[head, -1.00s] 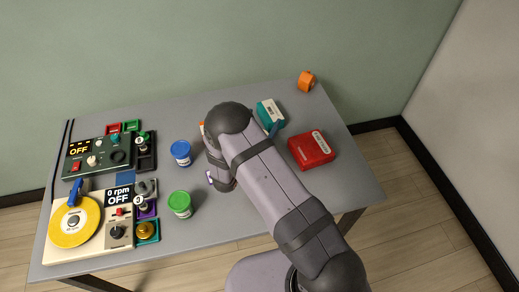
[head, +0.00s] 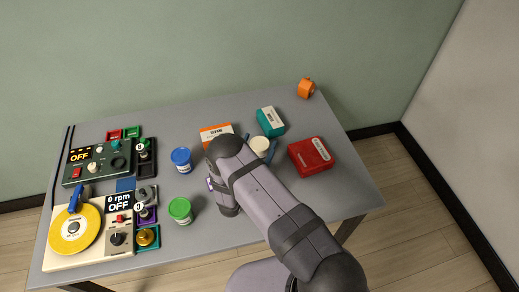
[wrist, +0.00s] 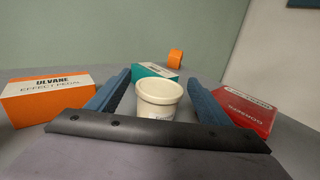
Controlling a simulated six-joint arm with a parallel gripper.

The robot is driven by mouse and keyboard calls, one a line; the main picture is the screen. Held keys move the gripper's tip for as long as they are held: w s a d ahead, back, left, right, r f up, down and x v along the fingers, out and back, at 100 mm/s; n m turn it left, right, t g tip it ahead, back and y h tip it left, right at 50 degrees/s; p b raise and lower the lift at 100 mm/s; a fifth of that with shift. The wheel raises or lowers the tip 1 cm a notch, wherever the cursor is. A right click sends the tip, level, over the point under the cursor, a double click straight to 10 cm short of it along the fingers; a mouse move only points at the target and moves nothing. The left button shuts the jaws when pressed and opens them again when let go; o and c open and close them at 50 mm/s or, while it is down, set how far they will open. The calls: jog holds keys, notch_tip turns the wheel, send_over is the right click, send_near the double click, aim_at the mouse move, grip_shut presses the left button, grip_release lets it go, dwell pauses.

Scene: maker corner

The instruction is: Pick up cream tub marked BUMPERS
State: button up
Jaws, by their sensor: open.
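The cream tub (head: 260,145) stands upright on the grey table, between the teal box and my forearm in the head view. In the wrist view the tub (wrist: 158,96) shows its pale lid and part of dark lettering, too cut off to read. My gripper (wrist: 157,76) is open, with one blue finger on each side of the tub and gaps showing. The gripper's dark crossbar hides the tub's base. In the head view my arm covers most of the gripper (head: 259,144); only bits of blue finger show.
An orange box (head: 216,133) stands left of the tub, a teal box (head: 270,121) behind it, a red box (head: 311,156) to the right. Blue (head: 181,158) and green (head: 180,209) tubs and control panels (head: 95,158) are farther left.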

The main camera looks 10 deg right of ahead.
aim_at(262, 138)
jog(key=shift+f, duration=0.15)
jog(key=shift+f, duration=0.2)
jog(key=shift+w+d, duration=0.2)
jog(key=shift+p+x, duration=0.8)
jog(key=shift+x, duration=1.45)
jog(key=shift+f, duration=0.1)
jog(key=c, duration=1)
